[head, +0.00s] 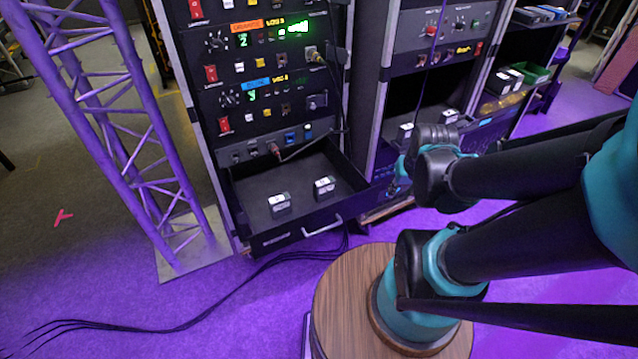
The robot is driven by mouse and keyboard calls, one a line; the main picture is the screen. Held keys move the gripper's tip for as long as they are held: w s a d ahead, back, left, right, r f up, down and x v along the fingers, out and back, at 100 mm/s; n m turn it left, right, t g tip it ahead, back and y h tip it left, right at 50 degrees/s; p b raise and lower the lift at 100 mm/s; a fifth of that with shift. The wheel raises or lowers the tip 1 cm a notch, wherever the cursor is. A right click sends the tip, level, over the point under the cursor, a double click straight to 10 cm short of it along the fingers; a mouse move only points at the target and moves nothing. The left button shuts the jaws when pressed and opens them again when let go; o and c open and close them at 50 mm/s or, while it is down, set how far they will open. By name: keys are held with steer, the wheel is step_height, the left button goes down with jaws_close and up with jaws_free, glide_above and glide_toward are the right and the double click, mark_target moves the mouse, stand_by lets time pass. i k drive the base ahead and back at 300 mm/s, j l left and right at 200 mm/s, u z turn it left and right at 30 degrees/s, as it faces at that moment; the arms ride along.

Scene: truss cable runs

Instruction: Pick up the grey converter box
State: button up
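Two small grey boxes with pale tops lie in an open black drawer (257,222) at the bottom of the left rack. One grey box (280,203) is nearer the drawer front on the left. The other grey box (324,187) is to its right and a little farther back. I cannot tell which is the converter box. The end of my arm, with my gripper (396,183), is right of the drawer, apart from both boxes. My gripper is small and partly hidden by my arm, so its fingers are unclear.
Two similar pale-topped boxes (406,129) (449,117) sit in the right rack's bay. A cable (300,150) hangs above the drawer's back. A truss tower (140,130) stands left. Black cables (215,300) cross the floor. The drawer's handle (322,226) faces front.

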mark_target(324, 189)
steer(key=i+l+z, duration=0.5)
steer(key=i, duration=0.3)
steer(key=k+u, duration=0.15)
steer(key=u, duration=1.35)
steer(key=z, duration=1.4)
